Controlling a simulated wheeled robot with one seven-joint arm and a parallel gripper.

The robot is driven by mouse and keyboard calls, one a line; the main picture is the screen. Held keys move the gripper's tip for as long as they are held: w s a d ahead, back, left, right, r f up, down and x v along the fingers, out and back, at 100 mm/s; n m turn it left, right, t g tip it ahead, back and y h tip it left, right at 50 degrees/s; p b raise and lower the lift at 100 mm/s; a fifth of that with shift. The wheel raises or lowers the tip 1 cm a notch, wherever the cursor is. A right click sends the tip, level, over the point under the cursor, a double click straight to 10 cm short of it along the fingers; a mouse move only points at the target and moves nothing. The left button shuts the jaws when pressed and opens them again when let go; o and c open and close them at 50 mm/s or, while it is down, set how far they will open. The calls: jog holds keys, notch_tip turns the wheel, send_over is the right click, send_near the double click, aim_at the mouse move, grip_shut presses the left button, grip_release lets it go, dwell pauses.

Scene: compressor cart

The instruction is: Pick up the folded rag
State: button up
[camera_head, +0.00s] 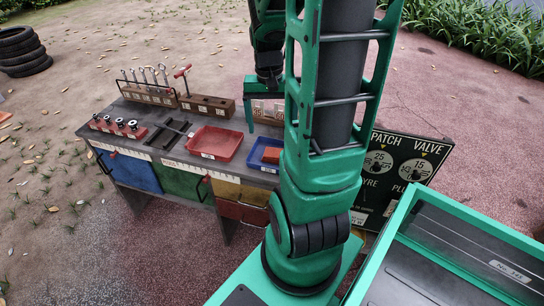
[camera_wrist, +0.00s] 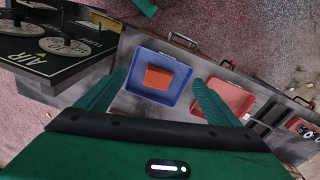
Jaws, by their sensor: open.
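An orange-red folded piece, which looks like the folded rag (camera_wrist: 167,77), lies in a blue tray (camera_wrist: 137,104). In the head view the rag (camera_head: 271,155) shows only partly in the blue tray (camera_head: 254,162), and my arm covers the right side. My gripper (camera_wrist: 158,78) is open and empty, with one green finger on each side of the rag in the wrist view. It hangs above the bench, apart from the rag. In the head view one finger shows pointing down behind the tray, and the rest is mostly hidden by my arm.
A red tray (camera_head: 213,143) stands left of the blue tray on the dark bench (camera_head: 120,108). A tool rack (camera_head: 150,93), a wooden block (camera_head: 207,106) and a row of small fittings (camera_head: 118,126) are further left. A black dial sign (camera_head: 400,165) stands to the right.

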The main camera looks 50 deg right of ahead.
aim_at(274, 153)
jog(key=shift+w+d+f+m, duration=0.5)
jog(key=shift+d+f, duration=0.5)
jog(key=shift+f, duration=1.9)
jog(key=shift+w+d+f+m, duration=0.3)
jog(key=shift+w+d+f, duration=0.6)
jog(key=shift+f, duration=1.95)
jog(key=shift+w+d+f+m, duration=0.45)
jog(key=shift+d+f, duration=0.7)
jog(key=shift+f, duration=1.75)
jog(key=c, duration=1.1)
